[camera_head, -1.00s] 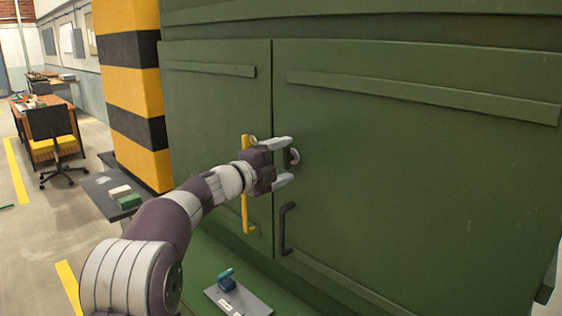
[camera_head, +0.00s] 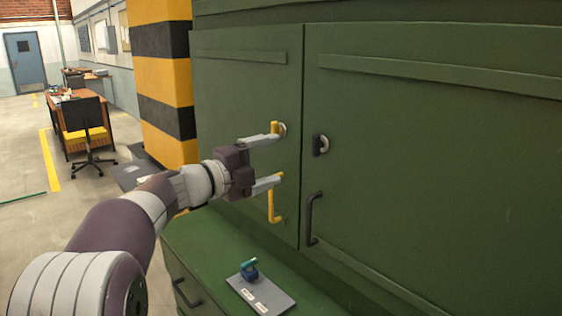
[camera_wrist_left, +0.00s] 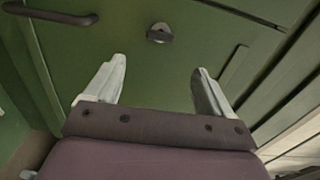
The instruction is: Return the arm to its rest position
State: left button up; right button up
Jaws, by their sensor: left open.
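My left gripper (camera_head: 278,158) is open and empty in front of the green cabinet's left door (camera_head: 240,110). In the head view its fingers overlap the yellow handle (camera_head: 274,205) on that door; I cannot tell whether they touch it. In the left wrist view the open fingers (camera_wrist_left: 158,85) have nothing between them. A round lock (camera_wrist_left: 160,33) on the green door lies beyond them. My right gripper is not in view.
The right door (camera_head: 430,170) has a black handle (camera_head: 311,218) and a lock (camera_head: 320,144). Both doors look shut. A striped pillar (camera_head: 163,80), desk and chair (camera_head: 86,128) stand left.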

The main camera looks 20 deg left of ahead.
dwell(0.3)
pick_arm(q)
jog(key=w+a+f+n+t+y, duration=0.2)
jog(key=a+f+n+y, duration=0.4)
jog(key=a+n+y, duration=0.3)
jog(key=s+a+f+n+g+y+p, duration=0.1)
jog(key=s+f+n+g+y, duration=0.15)
jog(key=s+f+n, duration=0.35)
jog(key=s+f+n+g+y, duration=0.1)
jog(key=f+n+g, duration=0.35)
jog(key=f, duration=0.45)
jog(key=s+d+f+n+g+p, duration=0.1)
jog(key=s+d+f+g, duration=0.2)
jog(key=s, duration=0.4)
jog(key=s+d+f+n+g+h+p, duration=0.1)
jog(key=s+d+f+n+g, duration=0.1)
jog(key=s, duration=0.6)
jog(key=s+d+f+n+g+h+p, duration=0.1)
jog(key=s+d+f+g, duration=0.2)
jog(key=s+d+f, duration=0.3)
jog(key=shift+s+d+g, duration=0.4)
jog(key=shift+s+d, duration=0.2)
jog(key=shift+s, duration=0.25)
jog(key=shift+n+h, duration=0.25)
